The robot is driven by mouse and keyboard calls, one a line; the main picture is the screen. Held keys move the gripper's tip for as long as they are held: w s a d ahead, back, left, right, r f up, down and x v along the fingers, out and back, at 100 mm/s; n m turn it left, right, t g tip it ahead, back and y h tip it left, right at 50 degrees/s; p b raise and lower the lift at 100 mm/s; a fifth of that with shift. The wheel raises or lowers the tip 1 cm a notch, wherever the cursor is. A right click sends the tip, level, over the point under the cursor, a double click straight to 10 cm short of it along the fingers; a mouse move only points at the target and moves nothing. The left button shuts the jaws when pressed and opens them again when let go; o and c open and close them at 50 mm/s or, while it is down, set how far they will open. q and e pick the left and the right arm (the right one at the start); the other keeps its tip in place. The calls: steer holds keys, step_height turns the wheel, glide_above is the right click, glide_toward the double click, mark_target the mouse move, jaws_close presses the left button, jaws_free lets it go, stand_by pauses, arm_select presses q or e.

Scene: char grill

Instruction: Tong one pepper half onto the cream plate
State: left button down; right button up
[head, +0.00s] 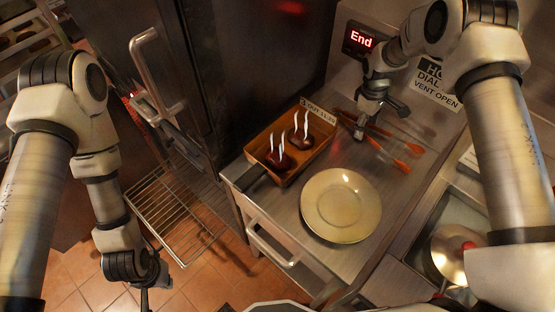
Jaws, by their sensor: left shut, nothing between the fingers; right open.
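Two dark charred pepper halves, one nearer (277,162) and one farther (301,141), lie in a tan rectangular tray (318,158) with white steam marks above them. The round cream plate (341,206) is empty on the steel counter, below and right of the tray. Tongs (398,153) with orange tips lie on the counter right of the tray. My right gripper (360,132) is open, pointing down over or beside the tongs' left part; contact cannot be told. My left gripper (146,298) is shut and empty at the bottom left, away from the counter, partly cut off by the frame.
A dark oven or cabinet with a bar handle (146,38) stands behind left. A wire rack (168,210) is low at left. A sink basin with a metal lid (455,255) is at lower right.

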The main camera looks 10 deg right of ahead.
steer(key=shift+s+r, duration=0.1)
steer(key=shift+r, duration=0.05)
steer(key=c, duration=0.7)
steer(key=shift+r, duration=0.1)
step_height(320, 180, up, 12)
steer(key=p, duration=0.7)
steer(key=shift+p, duration=0.35)
